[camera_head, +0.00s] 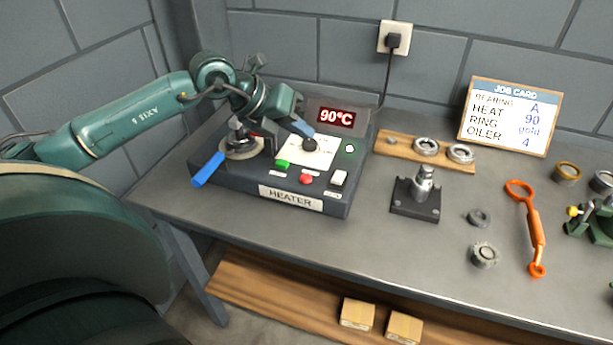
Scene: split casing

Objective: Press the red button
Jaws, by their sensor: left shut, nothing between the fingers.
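The red button (306,179) is on the front part of the heater's (268,178) top panel, between a green button (282,163) and a white switch (339,177). My left gripper (308,134) is shut and empty. Its tips are over the white dial plate, by the black knob (310,145), behind the red button and apart from it. I cannot tell whether the tips touch the knob. The display (337,117) reads 90°C. My right gripper is not in view.
A blue-handled part (208,169) sits at the heater's left. A board with bearings (426,146), a post on a black base (416,207), loose rings (484,255) and an orange tool (534,230) lie to the right. A job card (507,115) stands behind.

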